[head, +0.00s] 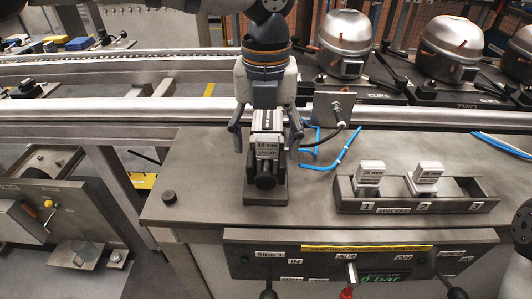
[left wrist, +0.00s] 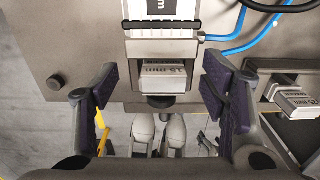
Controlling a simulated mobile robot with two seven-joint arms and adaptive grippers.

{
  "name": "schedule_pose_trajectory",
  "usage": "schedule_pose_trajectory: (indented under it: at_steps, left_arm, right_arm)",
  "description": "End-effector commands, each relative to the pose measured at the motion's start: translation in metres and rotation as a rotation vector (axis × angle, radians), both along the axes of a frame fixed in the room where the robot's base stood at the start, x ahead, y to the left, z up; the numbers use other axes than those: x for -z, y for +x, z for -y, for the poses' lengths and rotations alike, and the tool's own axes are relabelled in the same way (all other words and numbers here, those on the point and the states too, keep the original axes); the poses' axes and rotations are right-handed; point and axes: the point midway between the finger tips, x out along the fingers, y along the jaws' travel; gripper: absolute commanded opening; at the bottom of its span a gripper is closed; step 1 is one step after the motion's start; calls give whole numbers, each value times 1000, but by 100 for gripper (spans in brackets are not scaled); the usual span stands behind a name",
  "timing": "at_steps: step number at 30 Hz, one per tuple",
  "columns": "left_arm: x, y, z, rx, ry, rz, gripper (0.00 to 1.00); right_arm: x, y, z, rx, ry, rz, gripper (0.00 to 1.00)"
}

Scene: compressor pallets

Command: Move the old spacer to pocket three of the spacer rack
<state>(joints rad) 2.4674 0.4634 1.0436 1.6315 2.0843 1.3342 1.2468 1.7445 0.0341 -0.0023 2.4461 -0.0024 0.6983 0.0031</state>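The old spacer, a pale block with a 15 mm label (head: 266,147), sits in a dark fixture (head: 265,192) with a round knob in front; it also shows in the left wrist view (left wrist: 163,78). My left gripper (head: 265,143) is open, its fingers on either side of the spacer with gaps visible; both fingers show in the left wrist view (left wrist: 160,92). The spacer rack (head: 415,207) stands to the right. Pockets one and two hold a 25 mm spacer (head: 369,174) and another labelled spacer (head: 427,174). Pocket three, at the right end, looks empty.
A dark puck (head: 169,197) lies at the left. A control panel (head: 350,262) is below the bench's front edge. Compressors (head: 346,35) stand behind.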

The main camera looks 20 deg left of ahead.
Motion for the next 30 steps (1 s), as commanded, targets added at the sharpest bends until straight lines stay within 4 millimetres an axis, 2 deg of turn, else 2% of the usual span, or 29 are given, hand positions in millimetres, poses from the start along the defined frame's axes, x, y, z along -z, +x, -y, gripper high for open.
schedule_pose_trajectory:
  at_steps: [8,11,18,21,25,30]
  left_arm:
    - [-5,0,1,0,-2,3,67]
    - [-21,1,1,-1,-2,6,67]
    - [-79,1,1,-1,-3,5,67]
    - [-98,0,1,0,-2,3,67]
    - [-114,1,1,-1,-1,2,67]
    - [-120,0,1,1,-1,-1,67]
  right_arm:
    - [0,0,0,0,0,0,67]
    - [0,0,0,0,0,0,67]
    - [0,0,0,0,0,0,67]
    - [0,0,0,0,0,0,67]
    - [0,0,0,0,0,0,67]
    - [0,0,0,0,0,0,67]
